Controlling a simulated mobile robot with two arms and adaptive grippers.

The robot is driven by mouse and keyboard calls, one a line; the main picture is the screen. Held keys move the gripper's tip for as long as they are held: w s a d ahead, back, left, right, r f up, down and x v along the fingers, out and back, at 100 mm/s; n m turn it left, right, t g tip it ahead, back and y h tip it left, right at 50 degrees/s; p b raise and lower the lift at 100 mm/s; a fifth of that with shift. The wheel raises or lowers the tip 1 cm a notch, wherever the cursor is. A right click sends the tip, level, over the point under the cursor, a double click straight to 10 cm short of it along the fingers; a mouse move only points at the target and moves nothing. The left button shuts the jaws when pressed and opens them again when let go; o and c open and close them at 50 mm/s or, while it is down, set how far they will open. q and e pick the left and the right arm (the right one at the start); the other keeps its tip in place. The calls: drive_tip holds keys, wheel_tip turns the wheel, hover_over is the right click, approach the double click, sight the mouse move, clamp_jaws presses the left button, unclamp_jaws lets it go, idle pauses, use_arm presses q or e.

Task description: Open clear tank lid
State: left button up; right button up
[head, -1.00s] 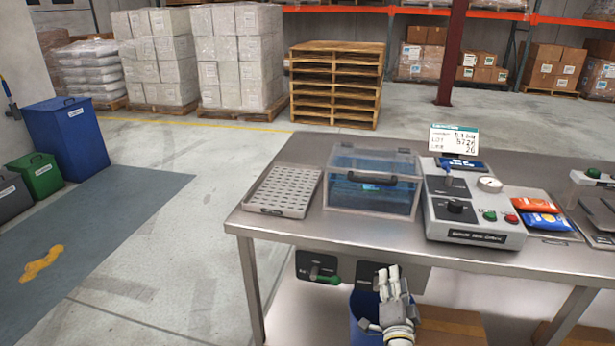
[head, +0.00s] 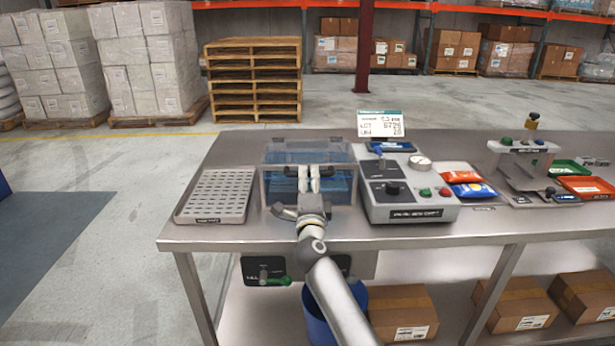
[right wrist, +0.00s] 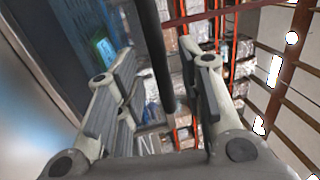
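The clear tank (head: 345,192) with blue water stands on the steel bench in the head view. Its clear lid (head: 290,155) looks down on the tank, with a dark handle at its front edge, largely hidden by my gripper. My right gripper (head: 309,174) reaches over the tank's front at the handle, fingers pointing away. In the right wrist view my right gripper (right wrist: 158,92) has its fingers apart, with a dark bar (right wrist: 155,50), seemingly the handle, running between them. I cannot tell whether the fingers touch it. My left gripper is not in view.
A perforated tray (head: 215,195) lies left of the tank. A grey control box (head: 408,207) with knobs and buttons stands close on the right, with orange and blue packets (head: 470,185) beyond it. A green-handled valve (head: 272,280) sits below the bench edge.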

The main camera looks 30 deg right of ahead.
sight(308, 163)
drive_tip(key=shift+x, duration=1.25)
drive_tip(key=shift+c, duration=0.3)
clamp_jaws()
